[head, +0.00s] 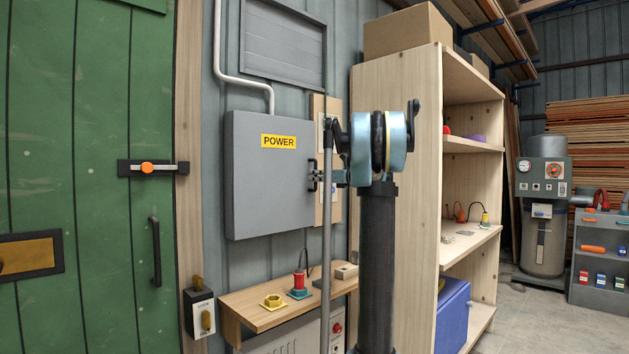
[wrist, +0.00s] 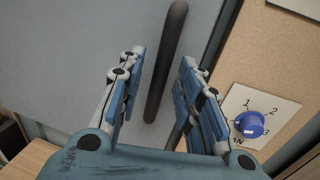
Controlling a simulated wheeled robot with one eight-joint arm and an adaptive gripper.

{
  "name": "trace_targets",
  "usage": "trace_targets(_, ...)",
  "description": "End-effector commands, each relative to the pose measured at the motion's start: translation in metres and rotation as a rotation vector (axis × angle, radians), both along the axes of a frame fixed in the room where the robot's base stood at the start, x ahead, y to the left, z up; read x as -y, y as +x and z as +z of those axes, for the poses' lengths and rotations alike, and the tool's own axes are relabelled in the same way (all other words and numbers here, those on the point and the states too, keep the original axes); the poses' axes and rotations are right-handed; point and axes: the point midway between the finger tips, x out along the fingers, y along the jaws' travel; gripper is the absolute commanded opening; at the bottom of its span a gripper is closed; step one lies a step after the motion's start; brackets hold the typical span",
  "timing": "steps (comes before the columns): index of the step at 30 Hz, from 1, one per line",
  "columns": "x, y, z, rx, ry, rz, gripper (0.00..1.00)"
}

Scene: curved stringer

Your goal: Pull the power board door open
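The grey power board (head: 265,195) with a yellow POWER label hangs on the wall, and its door looks shut. The door face (wrist: 70,50) fills the left of the wrist view. Its dark upright handle (wrist: 165,65) is near the door's right edge. My gripper (wrist: 160,75) is open, with one blue finger on each side of the handle and visible gaps to it. In the head view my gripper (head: 318,177) is at the door's right edge, partly hidden by my arm.
A blue dial (wrist: 249,124) on a pale plate is right of the door. Below the board is a wooden shelf (head: 250,314) with a yellow part and a red-and-green plug. A wooden cabinet (head: 410,120) stands right, a green door (head: 95,110) left.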

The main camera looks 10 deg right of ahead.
Motion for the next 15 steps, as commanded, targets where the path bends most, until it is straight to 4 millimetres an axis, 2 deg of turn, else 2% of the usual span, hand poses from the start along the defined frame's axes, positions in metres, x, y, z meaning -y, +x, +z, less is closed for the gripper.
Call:
trace_targets(6,-0.0096,0.0085,0.0,0.0,0.0,0.0,0.33)
trace_targets(14,-0.0099,0.009,0.0,0.0,0.0,0.0,0.33)
trace_targets(15,-0.0098,0.009,0.0,0.0,0.0,0.0,0.28)
